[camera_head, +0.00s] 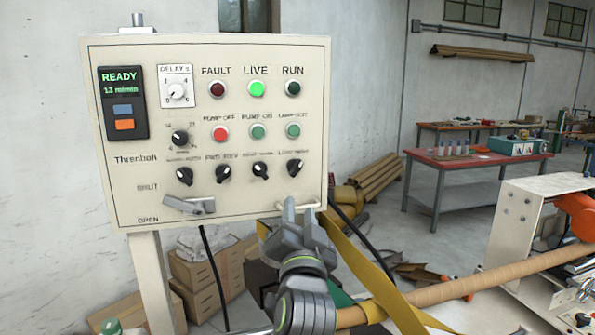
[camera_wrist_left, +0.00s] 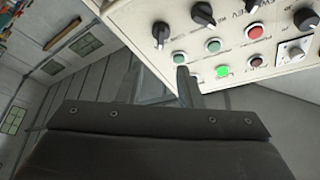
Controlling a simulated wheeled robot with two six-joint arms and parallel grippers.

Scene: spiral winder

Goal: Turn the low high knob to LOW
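The low high knob (camera_head: 295,167) is the rightmost black knob in the lower row of the control panel (camera_head: 245,205). Its label above is small and blurred, and its handle looks tilted, with the upper end towards the right. In the left wrist view the panel shows turned over, and the knob (camera_wrist_left: 160,34) is at the top centre. My left gripper (camera_head: 300,208) is below the knob near the panel's bottom edge, fingers apart and empty. Its fingers (camera_wrist_left: 158,78) also show in the left wrist view, apart from the knob. My right gripper is not in view.
Other knobs (camera_head: 260,170) stand close to the left in the same row, with a push-button row (camera_head: 258,131) above. A grey lever (camera_head: 188,205) sticks out at lower left. A long tan tube (camera_head: 470,286) and yellow straps (camera_head: 365,270) lie to the right of my arm.

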